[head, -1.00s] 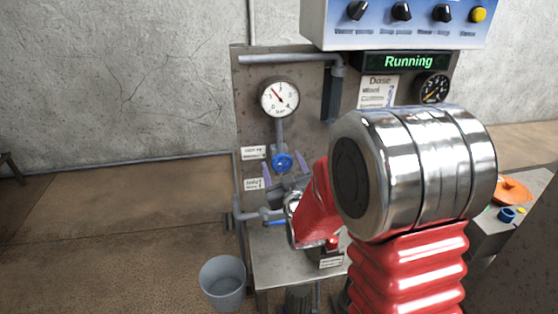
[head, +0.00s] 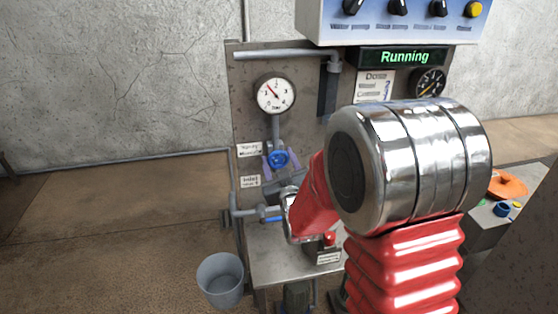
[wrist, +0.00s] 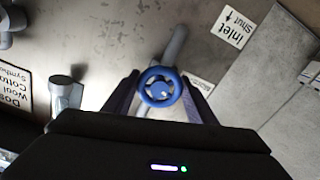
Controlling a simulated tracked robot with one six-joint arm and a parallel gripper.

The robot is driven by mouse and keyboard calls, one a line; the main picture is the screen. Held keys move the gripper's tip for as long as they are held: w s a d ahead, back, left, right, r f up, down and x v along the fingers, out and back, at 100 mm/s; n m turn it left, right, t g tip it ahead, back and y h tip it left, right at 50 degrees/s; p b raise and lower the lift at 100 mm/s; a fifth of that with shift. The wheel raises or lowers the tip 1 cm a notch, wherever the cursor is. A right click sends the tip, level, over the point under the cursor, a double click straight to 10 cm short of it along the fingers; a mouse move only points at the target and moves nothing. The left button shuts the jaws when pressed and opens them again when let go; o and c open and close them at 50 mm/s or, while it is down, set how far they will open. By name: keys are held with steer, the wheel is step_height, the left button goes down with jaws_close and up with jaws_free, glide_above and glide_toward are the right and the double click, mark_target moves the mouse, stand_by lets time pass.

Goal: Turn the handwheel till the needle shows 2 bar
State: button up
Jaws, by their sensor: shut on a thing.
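The blue handwheel (head: 278,160) sits on a pipe below the round white pressure gauge (head: 275,94). The gauge's red needle points up and left, seemingly between 1 and 2; the small dial is hard to read exactly. My gripper (head: 280,163) is at the handwheel, with its purple fingers on either side of the rim. In the wrist view the blue handwheel (wrist: 160,87) lies between the two fingertips of my gripper (wrist: 161,88), which is shut on it. The gauge is out of the wrist view.
A grey bucket (head: 221,279) stands on the floor left of the steel bench (head: 262,262). A pipe with a blue-handled valve (head: 262,212) runs below the handwheel. The control box (head: 390,20) overhangs the upper right. Open floor lies to the left.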

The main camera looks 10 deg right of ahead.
steer(key=shift+m, duration=0.3)
steer(key=m, duration=1.2)
steer(key=shift+m, duration=0.3)
stand_by(0.5)
steer(key=o, duration=1.1)
steer(key=shift+c, duration=0.2)
steer(key=shift+s, duration=0.15)
